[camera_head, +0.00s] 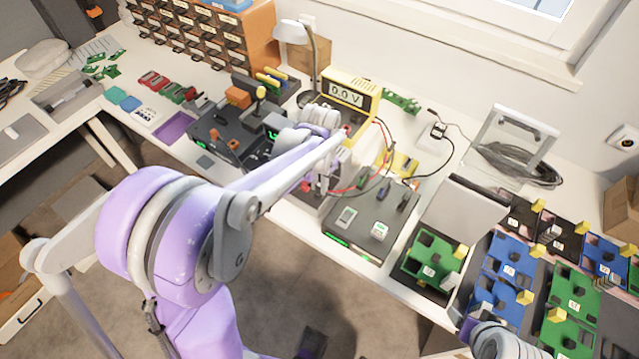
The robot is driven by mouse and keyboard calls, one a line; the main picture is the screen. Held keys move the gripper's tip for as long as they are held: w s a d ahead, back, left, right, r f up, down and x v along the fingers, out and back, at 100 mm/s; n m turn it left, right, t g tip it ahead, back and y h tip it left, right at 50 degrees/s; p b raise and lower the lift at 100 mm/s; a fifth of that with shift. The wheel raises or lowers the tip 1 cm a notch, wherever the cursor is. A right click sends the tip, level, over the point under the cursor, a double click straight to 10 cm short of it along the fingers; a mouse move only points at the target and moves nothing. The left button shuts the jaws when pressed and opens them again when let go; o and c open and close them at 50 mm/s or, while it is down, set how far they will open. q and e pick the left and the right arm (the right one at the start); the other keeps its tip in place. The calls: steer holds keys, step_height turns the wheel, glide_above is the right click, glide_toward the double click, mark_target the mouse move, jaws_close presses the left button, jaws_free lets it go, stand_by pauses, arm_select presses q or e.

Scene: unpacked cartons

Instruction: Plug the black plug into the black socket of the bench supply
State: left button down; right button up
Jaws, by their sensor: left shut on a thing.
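The bench supply (347,92) is a yellow box with a display reading 0.0 V, at the back of the white bench. Its sockets are mostly hidden behind my left arm and I cannot make out the black one. My left gripper (326,180) is in front of the supply, partly covered by my own arm links. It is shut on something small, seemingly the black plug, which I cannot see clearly. Red and black leads (385,140) loop down at the right of the supply. My right gripper's fingers do not show; only a grey arm part is at the bottom right.
A dark test box (370,222) with switches stands in front of the leads. A lamp (304,40) and a drawer cabinet (190,30) are at the back. Green and blue boards in trays (500,255) fill the right side.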

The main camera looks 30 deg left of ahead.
mark_target(319, 185)
arm_select(q)
steer(key=shift+f, duration=0.3)
stand_by(0.5)
steer(key=c, duration=0.7)
jaws_free()
steer(key=shift+r, duration=0.1)
step_height(319, 185, up, 11)
